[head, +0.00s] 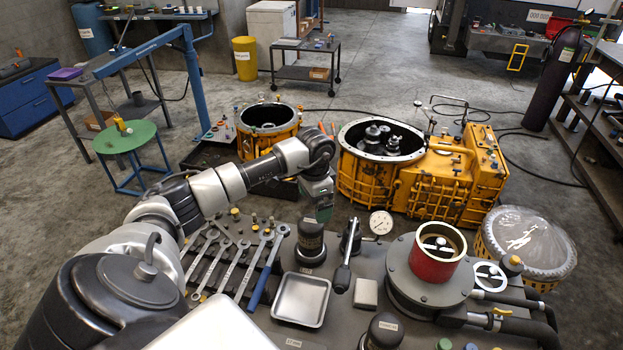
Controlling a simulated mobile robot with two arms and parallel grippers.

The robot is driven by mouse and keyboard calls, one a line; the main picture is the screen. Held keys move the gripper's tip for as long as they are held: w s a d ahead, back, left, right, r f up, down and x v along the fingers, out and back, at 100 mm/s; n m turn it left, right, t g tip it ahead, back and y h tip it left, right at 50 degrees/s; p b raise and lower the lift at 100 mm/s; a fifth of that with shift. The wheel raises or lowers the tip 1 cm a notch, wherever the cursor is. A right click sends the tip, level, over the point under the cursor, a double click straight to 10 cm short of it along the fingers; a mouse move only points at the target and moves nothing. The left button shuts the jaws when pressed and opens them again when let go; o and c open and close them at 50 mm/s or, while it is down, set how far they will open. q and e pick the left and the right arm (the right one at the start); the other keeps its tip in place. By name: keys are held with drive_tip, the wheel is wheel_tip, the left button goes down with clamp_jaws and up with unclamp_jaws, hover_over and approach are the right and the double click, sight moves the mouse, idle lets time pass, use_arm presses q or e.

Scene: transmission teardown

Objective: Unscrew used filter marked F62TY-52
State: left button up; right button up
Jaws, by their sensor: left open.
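A dark, domed cylindrical canister (311,242) that looks like a filter stands upright on the grey workbench, with a small tag at its foot. A second dark canister (383,330) with a pale label stands at the bottom edge, partly cut off. The labels are too small to read, so I cannot tell which one is F62TY-52. My left gripper (321,212) points down just above the first canister's top and is open. Whether it touches the canister is unclear. My right gripper is not in view.
Several wrenches (240,262) lie left of an empty metal tray (301,299). A lever (346,256), a gauge (381,222) and a red-ringed housing (436,256) stand to the right. Behind the bench are yellow transmission casings (455,175).

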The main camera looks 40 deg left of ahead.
sight(311, 221)
use_arm(q)
drive_tip(key=b, duration=0.3)
drive_tip(key=shift+s+f, duration=0.1)
drive_tip(key=shift+f, duration=0.2)
drive_tip(key=b, duration=0.2)
drive_tip(key=s+b, duration=0.1)
drive_tip(key=b, duration=0.2)
drive_tip(key=shift+s+a+f+m, duration=0.1)
drive_tip(key=shift+a+f+m, duration=0.1)
drive_tip(key=shift+f+m, duration=0.15)
drive_tip(key=shift+r+m, duration=0.3)
drive_tip(key=shift+m, duration=0.65)
drive_tip(key=m+b, duration=0.1)
drive_tip(key=m, duration=0.2)
drive_tip(key=m+b, duration=0.1)
drive_tip(key=m, duration=0.3)
drive_tip(key=shift+r+m+b, duration=0.1)
drive_tip(key=shift+m+b, duration=0.3)
drive_tip(key=m+b, duration=0.1)
drive_tip(key=m, duration=0.3)
drive_tip(key=shift+m, duration=0.4)
wheel_tip(311, 221, down, 7)
drive_tip(key=b, duration=0.4)
drive_tip(key=shift+d, duration=0.1)
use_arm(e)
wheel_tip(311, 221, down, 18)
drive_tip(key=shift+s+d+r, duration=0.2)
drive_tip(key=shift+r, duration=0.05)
use_arm(q)
drive_tip(key=shift+c, duration=0.2)
